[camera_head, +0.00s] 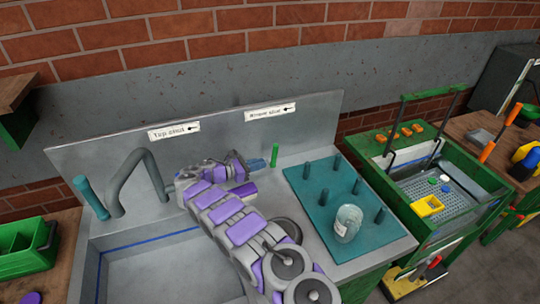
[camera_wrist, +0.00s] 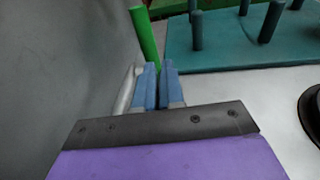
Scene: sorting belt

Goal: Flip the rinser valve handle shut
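The rinser valve handle is a thin green bar (camera_head: 275,155), standing nearly upright behind the counter, below a white label (camera_head: 270,113) that seems to read "Rinser shut". In the wrist view the green handle (camera_wrist: 146,38) rises just beyond my fingertips, leaning slightly left. My gripper (camera_head: 259,164) reaches right toward the handle, low beside it. In the wrist view its blue fingers (camera_wrist: 159,88) are together with only a thin dark slit and nothing seen between them. Whether a fingertip touches the handle cannot be told. A pale metal piece (camera_wrist: 125,90) lies left of the fingers.
A teal pegged mat (camera_head: 313,208) holds a clear jar (camera_head: 347,222) right of my arm. A grey tap (camera_head: 140,178) and teal tap handle (camera_head: 90,197) stand left, by the sink (camera_head: 180,275). The metal backsplash (camera_head: 100,158) runs close behind my gripper.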

